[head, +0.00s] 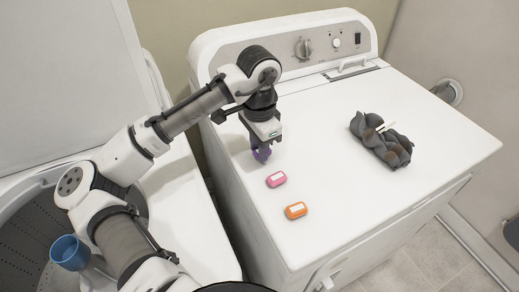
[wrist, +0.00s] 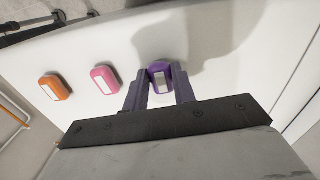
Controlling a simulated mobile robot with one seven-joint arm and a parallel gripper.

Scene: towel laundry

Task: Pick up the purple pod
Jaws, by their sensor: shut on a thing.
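The purple pod (wrist: 160,77) is between the two fingers of my gripper (wrist: 160,92) in the wrist view. In the head view my gripper (head: 262,150) points down over the left side of the white machine's top, and the purple pod (head: 262,155) shows at its fingertips, partly hidden by the fingers. My gripper is shut on the pod. I cannot tell whether the pod touches the machine's top or hangs just above it.
A pink pod (head: 276,179) and an orange pod (head: 296,211) lie nearby on the white machine (head: 340,215). A blue cup (head: 69,252) is at the open washer on the left. The top's middle is clear.

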